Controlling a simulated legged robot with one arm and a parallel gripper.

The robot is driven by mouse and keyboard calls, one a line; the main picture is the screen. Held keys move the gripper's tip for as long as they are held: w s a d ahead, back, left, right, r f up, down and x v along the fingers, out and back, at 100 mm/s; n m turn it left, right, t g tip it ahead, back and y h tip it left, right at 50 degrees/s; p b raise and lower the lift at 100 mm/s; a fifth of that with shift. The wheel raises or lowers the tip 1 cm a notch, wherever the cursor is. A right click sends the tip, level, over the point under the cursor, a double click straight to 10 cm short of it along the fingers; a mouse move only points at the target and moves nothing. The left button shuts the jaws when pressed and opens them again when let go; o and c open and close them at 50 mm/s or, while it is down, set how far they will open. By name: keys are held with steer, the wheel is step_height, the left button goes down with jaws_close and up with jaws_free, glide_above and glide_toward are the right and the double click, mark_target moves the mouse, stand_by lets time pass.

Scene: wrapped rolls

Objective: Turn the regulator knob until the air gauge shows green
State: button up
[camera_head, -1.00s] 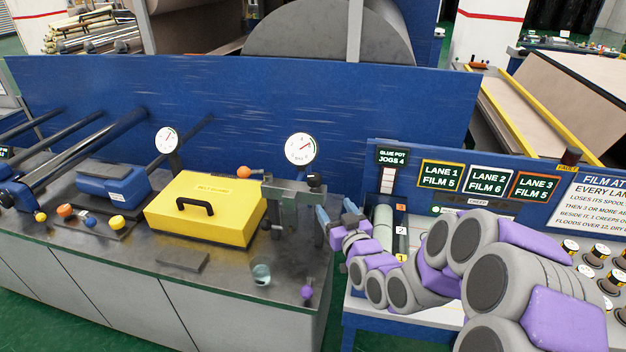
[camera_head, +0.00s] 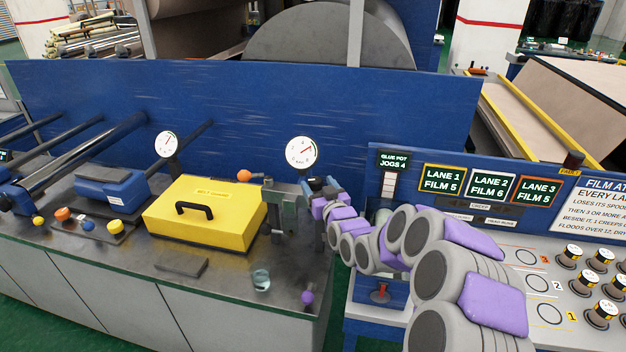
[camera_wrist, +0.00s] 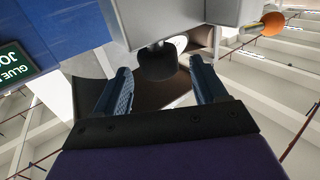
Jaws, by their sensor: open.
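The round white air gauge (camera_head: 301,151) stands above the grey regulator fixture on the bench. Its needle points up and right, near a red mark; I cannot read a green zone. A dark rounded knob (camera_wrist: 157,62) hangs from a grey block in the wrist view, between my two blue fingers with gaps on both sides. My gripper (camera_head: 321,185) is open and empty at the fixture's right side; it also shows in the wrist view (camera_wrist: 160,68). In the head view my fingers largely hide the knob.
A second gauge (camera_head: 166,144) stands left. A yellow box (camera_head: 205,220), a glass (camera_head: 261,279), an orange-ended lever (camera_head: 244,175) and a purple knob (camera_head: 307,297) are on the bench. A blue panel (camera_head: 230,115) rises behind. Lane signs (camera_head: 442,178) stand right.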

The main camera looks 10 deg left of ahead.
mark_target(313, 177)
steer(key=x, duration=0.3)
steer(key=shift+f, duration=0.2)
steer(key=shift+b+x, duration=0.3)
steer(key=shift+x, duration=0.7)
steer(key=shift+r, duration=0.1)
steer(key=shift+c, duration=0.3)
steer(key=c, duration=0.9)
